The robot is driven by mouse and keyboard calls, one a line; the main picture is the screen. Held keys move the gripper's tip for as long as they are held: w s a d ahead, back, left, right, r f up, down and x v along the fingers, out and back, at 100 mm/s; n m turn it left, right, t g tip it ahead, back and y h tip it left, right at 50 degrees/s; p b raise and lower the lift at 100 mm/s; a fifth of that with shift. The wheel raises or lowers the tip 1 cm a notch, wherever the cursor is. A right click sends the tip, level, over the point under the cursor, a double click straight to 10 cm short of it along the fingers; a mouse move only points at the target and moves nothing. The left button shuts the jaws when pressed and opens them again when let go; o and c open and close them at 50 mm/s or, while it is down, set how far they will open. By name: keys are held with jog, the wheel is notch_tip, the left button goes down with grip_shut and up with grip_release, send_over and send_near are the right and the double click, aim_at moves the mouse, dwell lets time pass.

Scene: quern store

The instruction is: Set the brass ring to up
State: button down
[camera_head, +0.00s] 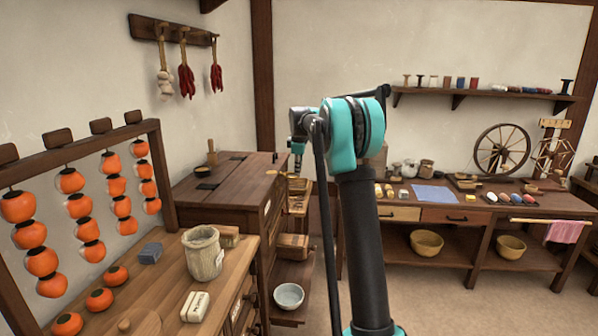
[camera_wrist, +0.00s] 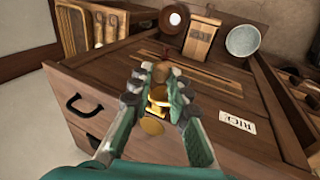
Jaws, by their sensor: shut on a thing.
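A brass piece (camera_wrist: 158,97), which I take to be the brass ring, shows between the fingers of my gripper (camera_wrist: 158,84) in the wrist view. My gripper is shut on it, in front of a dark wooden chest (camera_wrist: 110,75). The fingers cover much of the piece, so its full shape and exact turn cannot be told. A round brass disc (camera_wrist: 152,126) shows just below it on the wood. In the head view my own arm stands in front and the ring cannot be made out.
The wrist view shows a black handle (camera_wrist: 85,104) left of my gripper and a white label (camera_wrist: 237,122) to its right. In the head view, a counter with a clay-coloured pot (camera_head: 203,255) stands front left. A long bench (camera_head: 465,215) stands at the back right. Open floor lies before it.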

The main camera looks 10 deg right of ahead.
jog(key=shift+w+a+r, duration=0.15)
jog(key=shift+a, duration=0.3)
dwell(0.4)
jog(key=c, duration=1.7)
grip_release()
jog(key=shift+s+d+r, duration=0.1)
jog(key=shift+s+r, duration=0.15)
jog(key=shift+r, duration=0.25)
jog(key=v, duration=1.1)
jog(key=s+f+m, duration=0.4)
jog(key=s+f, duration=0.6)
jog(key=s, duration=0.6)
jog(key=s+f+m, duration=0.5)
jog(key=s+f, duration=0.6)
jog(key=s, duration=0.5)
jog(key=s+f+m, duration=0.5)
jog(key=s+f, duration=0.5)
jog(key=s, duration=0.7)
jog(key=shift+d+f, duration=0.3)
jog(key=shift+d, duration=0.1)
